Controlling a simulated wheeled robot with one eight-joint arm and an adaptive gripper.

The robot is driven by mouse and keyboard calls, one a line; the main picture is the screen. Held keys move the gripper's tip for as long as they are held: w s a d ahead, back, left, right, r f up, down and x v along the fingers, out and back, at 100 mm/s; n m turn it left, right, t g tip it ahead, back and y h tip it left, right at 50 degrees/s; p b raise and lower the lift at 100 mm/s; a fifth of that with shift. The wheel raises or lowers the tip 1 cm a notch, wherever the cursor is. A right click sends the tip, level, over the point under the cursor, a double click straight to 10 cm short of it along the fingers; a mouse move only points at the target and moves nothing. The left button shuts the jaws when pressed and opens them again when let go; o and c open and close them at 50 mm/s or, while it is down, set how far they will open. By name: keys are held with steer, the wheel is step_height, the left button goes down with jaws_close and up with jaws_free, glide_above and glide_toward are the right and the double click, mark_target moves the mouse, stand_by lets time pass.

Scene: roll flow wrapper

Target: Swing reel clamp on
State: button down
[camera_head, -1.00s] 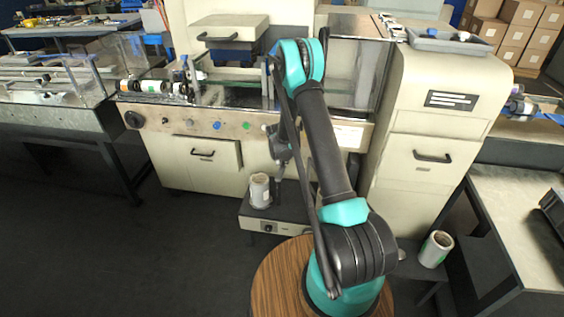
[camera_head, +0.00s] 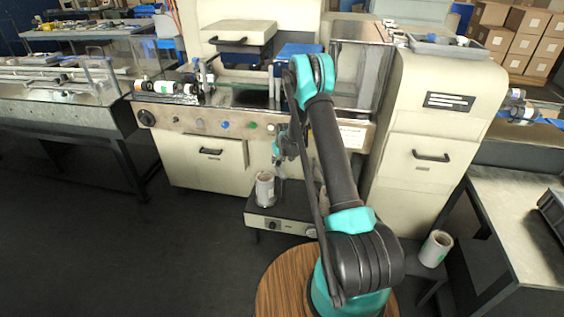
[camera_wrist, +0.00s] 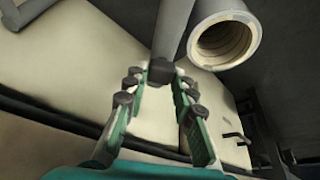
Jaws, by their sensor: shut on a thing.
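In the wrist view my gripper (camera_wrist: 160,95) has its teal fingers on either side of the dark end (camera_wrist: 162,72) of a grey bar, which I take as the reel clamp's handle. The bar (camera_wrist: 175,30) runs up out of the frame. A white roll (camera_wrist: 226,42) with a hollow brown core is just right of the bar, apart from my fingers. In the head view the roll (camera_head: 265,187) stands upright on the low unit, with my gripper (camera_head: 279,160) above and to its right. My arm partly hides that area, and the clamp's swing position cannot be told.
The low unit (camera_head: 262,223) stands before the wrapper's cream cabinet (camera_head: 205,165). Another roll (camera_head: 436,248) stands on a low dark stand at right. A grey-topped table (camera_head: 510,215) is at far right. The dark floor at left (camera_head: 80,240) is clear.

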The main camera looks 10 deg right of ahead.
steer(key=a+n, duration=0.1)
steer(key=n, duration=0.1)
steer(key=s+a+n+y, duration=0.1)
steer(key=n, duration=0.1)
steer(key=s+a+n+g+y, duration=0.1)
steer(key=n, duration=0.1)
steer(key=shift+a, duration=0.1)
steer(key=shift+s+a+n+g+y, duration=0.15)
steer(key=shift+s+a+n+g, duration=0.2)
steer(key=shift+n, duration=0.6)
steer(key=shift+s+a+n+g+y, duration=0.1)
steer(key=shift+s+n+g+y, duration=0.15)
steer(key=shift+s+n, duration=0.45)
steer(key=shift+s+a+n+g+y, duration=0.1)
steer(key=shift+s+a+n+g, duration=0.25)
steer(key=shift+n, duration=0.8)
steer(key=shift+w, duration=0.1)
steer(key=c, duration=1.2)
jaws_free()
steer(key=shift+d, duration=0.1)
steer(key=v, duration=1.2)
